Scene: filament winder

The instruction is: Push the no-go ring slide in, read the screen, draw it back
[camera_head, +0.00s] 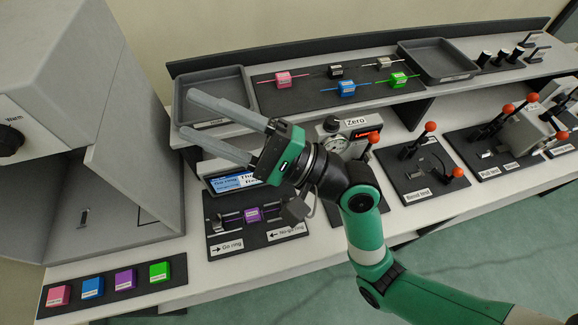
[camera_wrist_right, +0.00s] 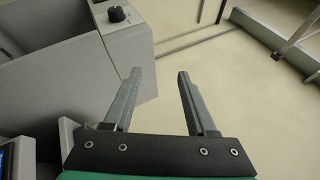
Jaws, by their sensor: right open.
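The ring gauge station (camera_head: 222,243) sits on the bench left of centre in the head view, with labels "Go ring" and "No-go ring". A purple block (camera_head: 253,214) sits in the middle of its rail. The dark Go ring slide (camera_head: 222,218) is left of the block. The no-go ring side is partly hidden by my right arm, and a grey part (camera_head: 296,209) shows there. The screen (camera_head: 222,184) is lit blue, its right part covered by my gripper. My right gripper (camera_head: 208,122) is open and empty, above and behind the station. It also shows open in the wrist view (camera_wrist_right: 160,77).
A grey cabinet (camera_head: 120,150) stands at the left, with a dark knob. Colored blocks (camera_head: 124,280) sit at the front left. The shelf behind bears trays (camera_head: 440,62) and small colored pieces. Orange-knobbed levers (camera_head: 430,127) stand at the right.

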